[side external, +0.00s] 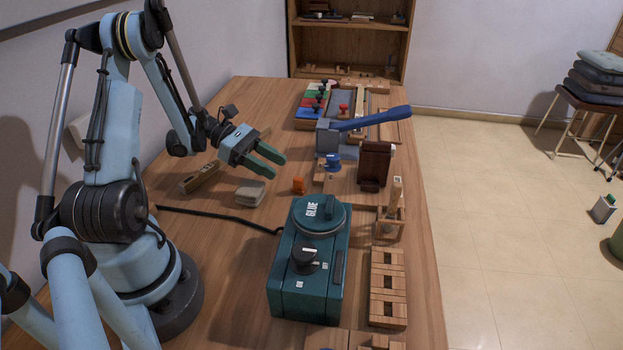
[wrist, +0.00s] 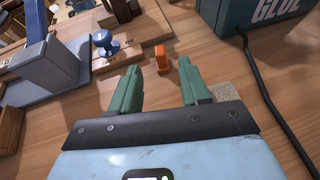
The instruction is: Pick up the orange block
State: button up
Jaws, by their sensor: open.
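The small orange block (side external: 298,185) stands on the wooden table, left of the teal glue machine's far end in the side view. In the wrist view the orange block (wrist: 162,57) lies ahead of my fingers, roughly in line with the gap between them. My gripper (side external: 278,165) has green fingers, is raised above the table and is left of the block in the side view. Its fingers are apart and empty in the wrist view (wrist: 159,78). The block is clear of both fingers.
The teal glue machine (side external: 310,262) and its black cable (side external: 215,216) stand near the block. A beige pad (side external: 250,194) lies below my gripper. A blue-handled press (side external: 338,136), a blue knob (side external: 331,161) and a dark wooden piece (side external: 374,164) stand on the block's far side.

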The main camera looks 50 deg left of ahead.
aim_at(293, 187)
jog(key=x, duration=0.6)
jog(key=shift+a, duration=0.1)
grip_shut()
